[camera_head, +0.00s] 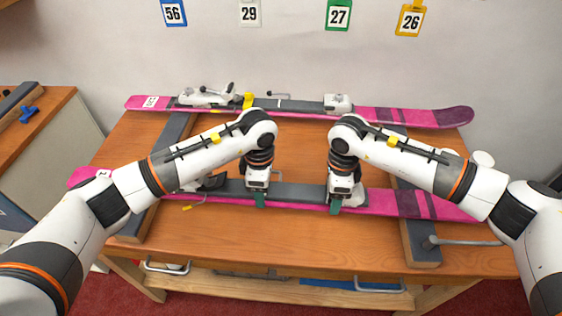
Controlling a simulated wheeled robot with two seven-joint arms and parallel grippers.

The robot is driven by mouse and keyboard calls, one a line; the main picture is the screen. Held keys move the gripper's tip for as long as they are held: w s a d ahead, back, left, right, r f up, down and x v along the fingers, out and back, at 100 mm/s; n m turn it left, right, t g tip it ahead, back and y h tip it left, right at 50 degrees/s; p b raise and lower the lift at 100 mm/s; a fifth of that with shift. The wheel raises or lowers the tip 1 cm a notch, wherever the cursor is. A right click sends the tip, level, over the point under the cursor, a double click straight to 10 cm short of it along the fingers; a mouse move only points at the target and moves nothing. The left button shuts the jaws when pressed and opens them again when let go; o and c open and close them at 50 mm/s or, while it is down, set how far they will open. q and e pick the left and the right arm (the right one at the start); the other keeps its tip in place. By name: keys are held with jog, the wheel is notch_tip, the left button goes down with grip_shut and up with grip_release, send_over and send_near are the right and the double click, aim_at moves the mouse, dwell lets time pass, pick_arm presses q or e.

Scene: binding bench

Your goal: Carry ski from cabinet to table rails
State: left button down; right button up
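A pink and grey ski (290,193) lies lengthwise across the front of the table, over or just above the two grey rails; I cannot tell if it touches them. My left gripper (260,200) points down at its middle, with a green fingertip over its front edge. My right gripper (336,208) is placed likewise, a little to the right. Their far fingers are hidden, so I cannot tell if they are closed. The left rail (132,228) and right rail (420,246) run front to back. A second pink ski (390,115) with bindings lies at the back.
The wooden table (290,250) has bare surface in front of the near ski and between the skis. A metal clamp handle (465,242) sticks out at the right rail. A cabinet (50,125) stands at the left, with a blue clamp (29,113) on top. Numbered tags hang on the wall.

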pick_arm(q)
jog(key=shift+w+f, duration=0.1)
jog(key=shift+f, duration=0.2)
pick_arm(e)
jog(key=shift+f, duration=0.45)
pick_arm(q)
jog(key=shift+c, duration=1.5)
grip_release()
pick_arm(e)
jog(key=o, duration=1.9)
jog(key=shift+r, duration=0.1)
jog(key=shift+o, duration=0.2)
jog(key=shift+s, duration=0.1)
pick_arm(q)
jog(key=shift+r, duration=0.1)
pick_arm(e)
jog(key=shift+r, duration=0.15)
pick_arm(q)
notch_tip(320, 180, up, 12)
jog(key=shift+s, duration=0.2)
pick_arm(e)
notch_tip(320, 180, up, 12)
jog(key=shift+f, duration=0.1)
